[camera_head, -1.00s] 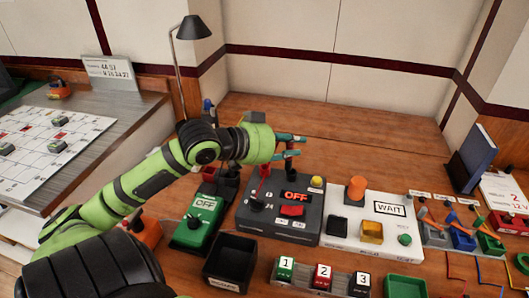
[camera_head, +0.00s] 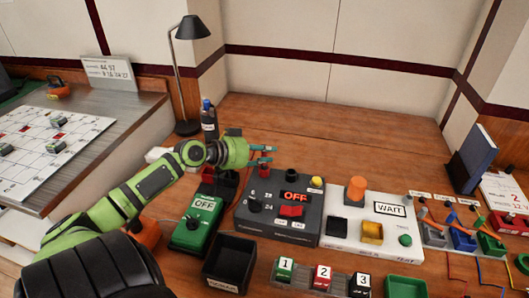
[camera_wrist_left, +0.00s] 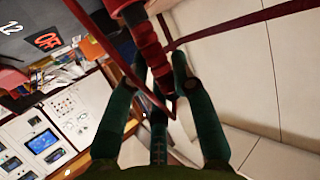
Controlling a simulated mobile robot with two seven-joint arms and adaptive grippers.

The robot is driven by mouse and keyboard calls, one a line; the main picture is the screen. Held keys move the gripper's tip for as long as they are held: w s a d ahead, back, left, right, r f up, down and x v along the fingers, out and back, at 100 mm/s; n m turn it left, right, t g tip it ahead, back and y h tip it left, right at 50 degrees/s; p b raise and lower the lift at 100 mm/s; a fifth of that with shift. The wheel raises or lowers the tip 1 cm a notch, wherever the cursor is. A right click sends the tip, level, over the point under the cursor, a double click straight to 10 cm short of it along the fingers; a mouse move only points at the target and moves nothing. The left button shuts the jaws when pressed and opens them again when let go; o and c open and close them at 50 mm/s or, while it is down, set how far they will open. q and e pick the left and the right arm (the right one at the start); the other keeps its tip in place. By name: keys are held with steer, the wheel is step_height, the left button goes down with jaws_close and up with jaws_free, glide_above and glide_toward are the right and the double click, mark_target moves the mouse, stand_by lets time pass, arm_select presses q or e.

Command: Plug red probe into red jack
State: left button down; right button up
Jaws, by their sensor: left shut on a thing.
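My left gripper (camera_head: 270,155) is above the back left part of the dark grey box (camera_head: 277,228), its fingers pointing right. In the left wrist view, the fingers (camera_wrist_left: 160,68) are around the ribbed red probe (camera_wrist_left: 150,48), shut on it. A thin red lead loops past the probe. The head view shows a red piece (camera_head: 264,172) at the back left of the box, just under the fingers. I cannot tell whether it is the red jack or part of the probe. The probe's tip is not clear. My right gripper is out of view.
A green OFF device (camera_head: 193,235) stands left of the box, with a black bin (camera_head: 229,262) in front. A white WAIT panel (camera_head: 372,222) with an orange knob is on the right. A dark bottle (camera_head: 208,118) and lamp (camera_head: 193,28) stand behind. The back of the table is clear.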

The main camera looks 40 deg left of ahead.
arm_select(q)
steer(key=shift+f, duration=0.2)
steer(key=c, duration=1.5)
jaws_free()
steer(key=o, duration=0.4)
steer(key=shift+o, duration=0.2)
steer(key=shift+r, duration=0.1)
steer(key=shift+r, duration=0.1)
steer(key=v, duration=1.2)
steer(key=shift+b, duration=0.4)
